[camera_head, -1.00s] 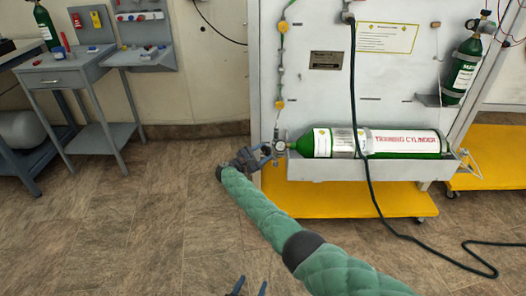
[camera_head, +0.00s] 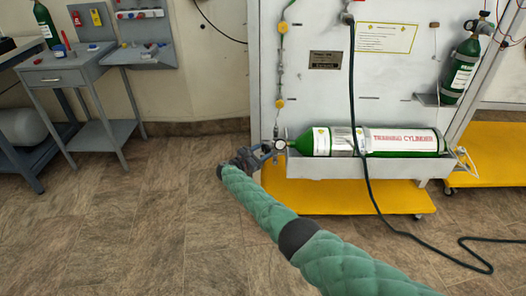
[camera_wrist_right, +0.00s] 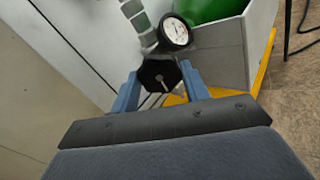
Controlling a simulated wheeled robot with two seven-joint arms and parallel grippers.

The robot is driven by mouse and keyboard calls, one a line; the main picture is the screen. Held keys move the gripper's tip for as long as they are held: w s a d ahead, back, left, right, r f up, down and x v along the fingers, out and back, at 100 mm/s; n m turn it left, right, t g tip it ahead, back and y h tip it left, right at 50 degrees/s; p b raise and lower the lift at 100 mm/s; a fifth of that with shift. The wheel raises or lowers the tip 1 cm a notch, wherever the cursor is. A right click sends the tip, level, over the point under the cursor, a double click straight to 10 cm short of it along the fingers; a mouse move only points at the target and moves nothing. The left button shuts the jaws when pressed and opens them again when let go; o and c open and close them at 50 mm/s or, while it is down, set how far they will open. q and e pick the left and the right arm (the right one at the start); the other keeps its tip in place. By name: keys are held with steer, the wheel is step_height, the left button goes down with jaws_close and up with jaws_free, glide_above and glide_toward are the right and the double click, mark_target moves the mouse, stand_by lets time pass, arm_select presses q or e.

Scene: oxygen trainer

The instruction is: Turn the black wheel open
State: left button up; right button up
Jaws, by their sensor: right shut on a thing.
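The black wheel (camera_wrist_right: 158,76) shows in the right wrist view, between the two blue fingers of my right gripper (camera_wrist_right: 158,88). The gripper is shut on the wheel. A round white-faced gauge (camera_wrist_right: 176,32) sits just above the wheel, beside the green cylinder. In the head view the right gripper (camera_head: 264,150) is at the left, valve end of the green training cylinder (camera_head: 400,141), next to the gauge (camera_head: 280,144). The wheel is too small and covered to make out there. My left gripper is not in view.
The cylinder lies in a grey trough (camera_head: 340,167) on a panel with a yellow base (camera_head: 350,202). A black hose (camera_head: 362,170) hangs in front of the cylinder and runs over the floor. A grey bench (camera_head: 68,75) stands at the left, with open floor between.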

steer(key=shift+f, duration=0.1)
stand_by(0.4)
steer(key=o, duration=1)
steer(key=shift+a, duration=0.1)
steer(key=shift+s+a, duration=0.35)
steer(key=p+v, duration=0.1)
steer(key=v, duration=0.5)
steer(key=shift+s+a, duration=0.25)
